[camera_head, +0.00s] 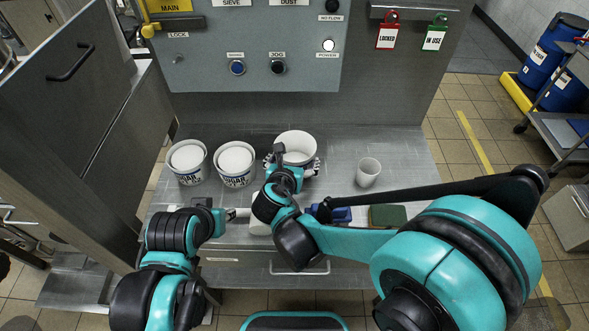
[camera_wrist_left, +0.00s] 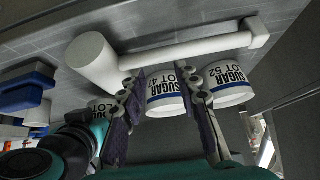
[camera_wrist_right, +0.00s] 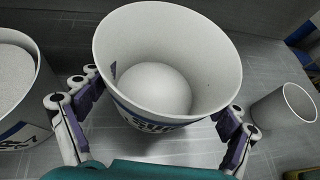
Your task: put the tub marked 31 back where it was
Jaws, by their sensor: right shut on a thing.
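My right gripper (camera_wrist_right: 155,125) is shut around a white SUGAR tub (camera_wrist_right: 140,118), with one finger on each side of its wall. This tub is partly filled with white powder and shows in the head view (camera_head: 296,140) at the right end of the tub row. Its lot number is not readable. Two fuller SUGAR tubs stand to its left, the left one (camera_head: 188,160) and the middle one (camera_head: 235,163). In the left wrist view, one tub reads LOT 52 (camera_wrist_left: 228,82). My left gripper (camera_wrist_left: 163,130) is open and empty, low before the tubs.
A white scoop-like piece (camera_wrist_left: 97,62) with a long handle lies near my left gripper. A small white cup (camera_head: 368,172) stands right of the held tub. A blue item (camera_head: 342,214) and a green pad (camera_head: 388,216) lie near the front edge. The control panel (camera_head: 255,45) rises behind.

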